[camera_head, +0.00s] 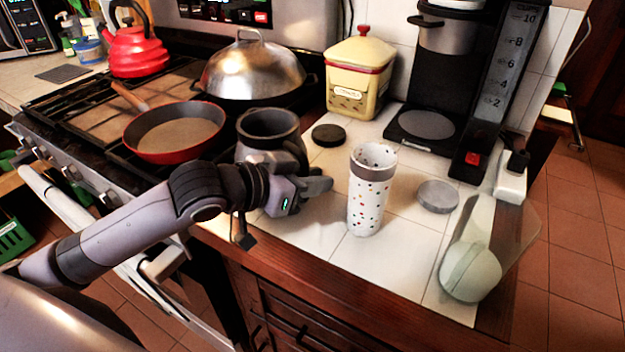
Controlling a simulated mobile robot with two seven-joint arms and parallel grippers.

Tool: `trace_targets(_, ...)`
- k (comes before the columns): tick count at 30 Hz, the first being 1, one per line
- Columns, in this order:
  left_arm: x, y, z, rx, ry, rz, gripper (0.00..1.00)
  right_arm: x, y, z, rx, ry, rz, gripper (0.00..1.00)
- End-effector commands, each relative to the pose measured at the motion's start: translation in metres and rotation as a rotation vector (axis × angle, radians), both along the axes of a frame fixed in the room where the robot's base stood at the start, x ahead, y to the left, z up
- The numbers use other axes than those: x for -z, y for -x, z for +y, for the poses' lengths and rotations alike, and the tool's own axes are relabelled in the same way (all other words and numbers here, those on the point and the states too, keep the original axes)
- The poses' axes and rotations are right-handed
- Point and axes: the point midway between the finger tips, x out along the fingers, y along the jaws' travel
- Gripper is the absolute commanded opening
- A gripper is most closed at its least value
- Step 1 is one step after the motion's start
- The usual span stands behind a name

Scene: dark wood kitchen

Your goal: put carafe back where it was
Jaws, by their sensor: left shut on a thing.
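The carafe (268,125) is a dark grey, open-topped vessel with a handle on its right side. It stands upright at the counter's left end, beside the stove; its lower part is hidden behind my left arm. My left gripper (308,188) is at the carafe's handle side and shut on it; the exact contact at the handle is hard to see. The black coffee maker (437,85) stands at the back right, with a bare round grey plate (426,124) at its base. My right gripper is not in view.
A spotted tumbler (367,195) stands right of my gripper. A black lid (328,135), a grey lid (438,196), a yellow canister (358,75) and a pale green round object (470,271) are on the tiled counter. A red pan (174,131) and domed pot (250,70) are on the stove.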

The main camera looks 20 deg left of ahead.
Motion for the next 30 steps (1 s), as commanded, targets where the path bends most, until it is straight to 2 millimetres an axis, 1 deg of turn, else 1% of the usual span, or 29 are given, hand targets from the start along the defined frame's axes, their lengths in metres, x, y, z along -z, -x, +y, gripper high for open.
trace_targets(3,-0.004,-0.001,0.000,0.001,-0.002,-0.015,0.00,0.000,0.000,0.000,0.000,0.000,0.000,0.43)
trace_targets(10,-0.001,-0.001,0.000,0.001,-0.001,-0.014,0.00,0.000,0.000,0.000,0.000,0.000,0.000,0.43)
trace_targets(11,0.002,0.000,0.000,0.000,0.000,-0.004,0.30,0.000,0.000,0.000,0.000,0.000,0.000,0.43)
trace_targets(12,0.002,0.000,0.000,0.000,0.000,-0.004,0.43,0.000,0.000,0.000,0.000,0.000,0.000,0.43)
trace_targets(13,0.002,0.000,0.000,0.000,0.000,-0.004,0.46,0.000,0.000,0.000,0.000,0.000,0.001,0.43)
trace_targets(20,0.001,0.000,0.000,0.000,0.000,-0.004,0.46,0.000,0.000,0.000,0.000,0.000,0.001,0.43)
trace_targets(23,-0.002,0.000,0.000,0.000,-0.001,-0.005,0.46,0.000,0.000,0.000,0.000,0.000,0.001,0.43)
trace_targets(26,-0.003,0.005,0.004,-0.001,-0.002,-0.004,0.46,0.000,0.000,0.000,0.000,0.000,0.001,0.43)
trace_targets(30,-0.010,0.022,0.014,0.000,-0.004,-0.002,0.46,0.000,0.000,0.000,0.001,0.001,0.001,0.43)
